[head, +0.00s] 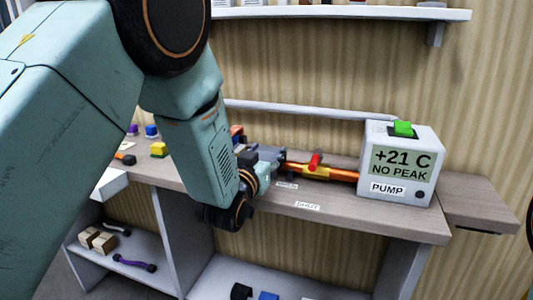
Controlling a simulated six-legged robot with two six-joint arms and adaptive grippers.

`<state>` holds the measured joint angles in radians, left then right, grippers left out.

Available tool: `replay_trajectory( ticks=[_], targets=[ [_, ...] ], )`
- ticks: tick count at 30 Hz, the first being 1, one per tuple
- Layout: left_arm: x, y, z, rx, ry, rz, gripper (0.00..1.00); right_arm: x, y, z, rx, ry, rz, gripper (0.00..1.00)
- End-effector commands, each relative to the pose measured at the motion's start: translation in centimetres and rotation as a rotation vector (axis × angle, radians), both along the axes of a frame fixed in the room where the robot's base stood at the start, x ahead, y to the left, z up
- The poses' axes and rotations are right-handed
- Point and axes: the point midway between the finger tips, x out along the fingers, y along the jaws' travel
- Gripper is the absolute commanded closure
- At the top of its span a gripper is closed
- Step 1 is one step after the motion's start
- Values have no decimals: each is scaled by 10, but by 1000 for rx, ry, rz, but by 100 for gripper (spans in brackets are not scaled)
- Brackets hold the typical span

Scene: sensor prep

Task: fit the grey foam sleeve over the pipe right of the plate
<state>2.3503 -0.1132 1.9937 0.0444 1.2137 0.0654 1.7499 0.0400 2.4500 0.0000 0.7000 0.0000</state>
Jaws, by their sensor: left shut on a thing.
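My left gripper (272,157) is over the bench, at the left end of an orange copper-coloured pipe (343,175). It is shut on a small grey piece, which looks like the foam sleeve; the fingers and arm hide most of it. The pipe runs right into the white pump box (405,190). A red handle (315,160) stands up from a yellowish part on the pipe, just right of the gripper. I cannot make out the plate clearly, nor whether the grey piece touches the pipe. My right gripper is not in view.
The pump box reads "+21 C NO PEAK" and has a green block (403,129) on top. A pale pipe (310,109) runs along the wall behind. Small coloured items, including a yellow one (158,149), lie on the bench's left.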

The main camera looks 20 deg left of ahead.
Motion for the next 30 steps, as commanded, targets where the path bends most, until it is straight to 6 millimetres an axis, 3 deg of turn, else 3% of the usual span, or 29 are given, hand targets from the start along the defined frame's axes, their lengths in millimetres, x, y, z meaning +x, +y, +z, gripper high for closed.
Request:
replay_trajectory(
  ticks=[22, 23, 30],
  targets=[
    [0, 0, -5, 0, 0, 0, 63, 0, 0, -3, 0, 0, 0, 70],
    [0, 0, -5, 0, 0, 0, 42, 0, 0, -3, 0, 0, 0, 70],
    [0, 0, -5, 0, 0, 0, 22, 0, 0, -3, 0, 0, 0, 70]
  ],
)
